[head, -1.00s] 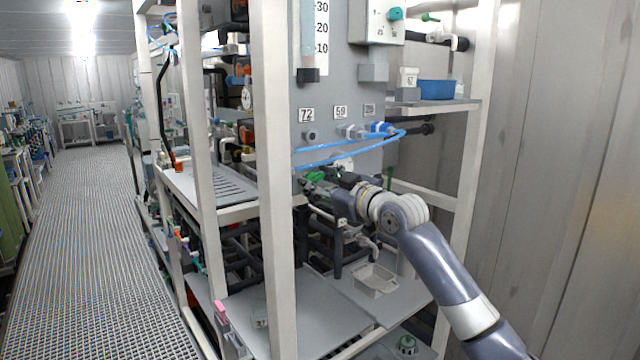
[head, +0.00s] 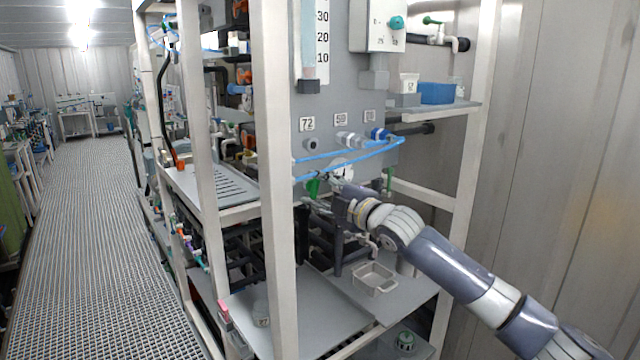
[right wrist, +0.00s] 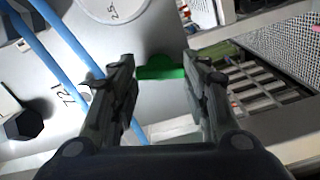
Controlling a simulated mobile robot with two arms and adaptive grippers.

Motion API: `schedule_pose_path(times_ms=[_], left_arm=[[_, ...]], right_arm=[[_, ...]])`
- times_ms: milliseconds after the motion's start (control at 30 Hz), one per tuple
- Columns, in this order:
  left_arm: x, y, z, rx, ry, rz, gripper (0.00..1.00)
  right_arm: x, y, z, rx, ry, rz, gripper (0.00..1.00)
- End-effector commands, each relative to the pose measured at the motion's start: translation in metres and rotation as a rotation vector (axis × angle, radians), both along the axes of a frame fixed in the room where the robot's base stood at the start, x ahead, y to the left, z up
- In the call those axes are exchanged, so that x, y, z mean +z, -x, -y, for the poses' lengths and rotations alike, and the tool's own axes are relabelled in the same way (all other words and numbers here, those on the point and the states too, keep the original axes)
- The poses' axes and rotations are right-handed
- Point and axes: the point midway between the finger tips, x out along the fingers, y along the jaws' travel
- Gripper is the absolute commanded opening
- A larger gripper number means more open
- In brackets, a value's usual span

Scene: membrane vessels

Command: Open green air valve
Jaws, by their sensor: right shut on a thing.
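The green air valve handle (head: 313,187) is at the lower part of the grey panel, behind the front white post. In the head view it points downward. My right gripper (head: 322,194) reaches it from the right. In the right wrist view the green handle (right wrist: 163,68) lies between the two fingertips (right wrist: 158,75), and the gripper is shut on it. The valve body is mostly hidden by the gripper. My left gripper is not in view.
Blue hoses (head: 350,154) run just above the gripper. A round gauge (head: 342,170) sits close behind it. The white post (head: 277,200) stands just to the left. A small grey tray (head: 374,281) lies on the shelf below.

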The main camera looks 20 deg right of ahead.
Motion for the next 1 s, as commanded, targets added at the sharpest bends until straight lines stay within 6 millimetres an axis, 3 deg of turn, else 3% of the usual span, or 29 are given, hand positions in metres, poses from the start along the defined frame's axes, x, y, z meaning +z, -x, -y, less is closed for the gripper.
schedule_pose_path(times_ms=[300,833,867,900,933,1000], left_arm=[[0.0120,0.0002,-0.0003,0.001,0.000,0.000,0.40],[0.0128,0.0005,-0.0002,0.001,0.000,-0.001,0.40],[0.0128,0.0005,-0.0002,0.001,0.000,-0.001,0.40],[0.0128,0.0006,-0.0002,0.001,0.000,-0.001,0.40],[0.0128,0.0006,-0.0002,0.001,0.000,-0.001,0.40],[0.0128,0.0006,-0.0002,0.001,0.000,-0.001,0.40]], right_arm=[[0.0008,0.0000,0.0000,0.000,0.109,0.040,0.19],[-0.0006,0.0000,-0.0001,0.000,0.132,0.048,0.19],[-0.0006,0.0000,0.0000,0.000,0.132,0.048,0.47],[-0.0006,0.0000,0.0000,0.000,0.132,0.048,0.57],[-0.0006,0.0000,-0.0001,0.000,0.132,0.048,0.63],[-0.0006,0.0000,-0.0001,0.000,0.131,0.047,0.63]])
